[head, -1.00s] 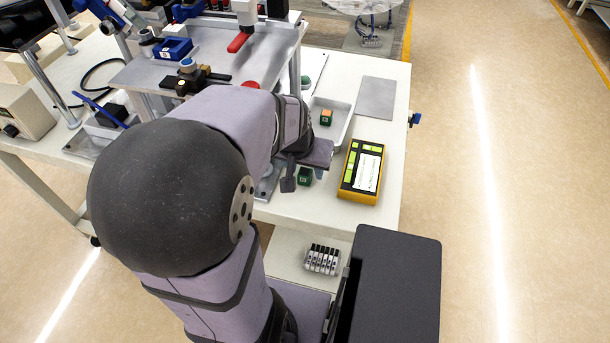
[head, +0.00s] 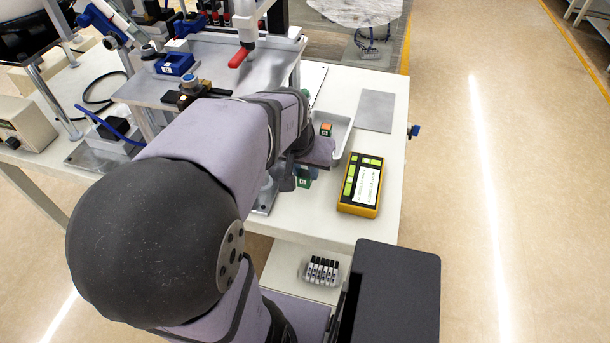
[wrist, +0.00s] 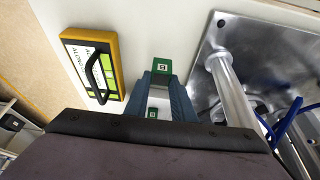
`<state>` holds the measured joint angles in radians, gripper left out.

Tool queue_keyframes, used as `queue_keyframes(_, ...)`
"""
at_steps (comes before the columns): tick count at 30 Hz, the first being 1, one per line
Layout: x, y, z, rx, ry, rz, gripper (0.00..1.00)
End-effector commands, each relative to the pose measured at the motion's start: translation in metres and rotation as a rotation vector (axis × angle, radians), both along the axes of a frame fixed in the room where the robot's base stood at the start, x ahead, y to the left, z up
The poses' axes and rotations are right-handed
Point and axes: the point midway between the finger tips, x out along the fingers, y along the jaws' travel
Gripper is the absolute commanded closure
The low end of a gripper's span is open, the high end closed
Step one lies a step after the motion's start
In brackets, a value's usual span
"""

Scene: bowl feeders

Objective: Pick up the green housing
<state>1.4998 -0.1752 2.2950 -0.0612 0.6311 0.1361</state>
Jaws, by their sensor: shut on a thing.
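The green housing (wrist: 162,66) is a small block with a white marked label, at the fingertips in the wrist view. In the head view the green housing (head: 304,184) shows partly behind my gripper (head: 296,176), near the table's front edge. In the wrist view my gripper (wrist: 161,80) has one blue-grey finger on each side of the housing and is shut on it. I cannot tell whether the housing touches the table.
The white tray (head: 344,134) stands just beyond my gripper. A yellow device (head: 361,185) with a black handle lies to the right. A metal base plate with a post (wrist: 222,75) is close beside the gripper. A grey plate (head: 376,111) lies at the back right.

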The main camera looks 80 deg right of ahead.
Motion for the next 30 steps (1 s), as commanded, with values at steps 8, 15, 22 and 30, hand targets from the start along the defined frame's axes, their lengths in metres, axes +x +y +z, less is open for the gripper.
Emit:
queue_keyframes(8,0.000,-0.001,0.051,-0.005,-0.001,0.000,0.99)
queue_keyframes(15,0.000,-0.001,0.093,-0.004,-0.001,0.000,0.99)
queue_keyframes(22,0.000,-0.001,0.125,-0.003,-0.001,0.000,0.99)
queue_keyframes(30,0.000,0.000,0.138,0.000,0.000,0.000,0.99)
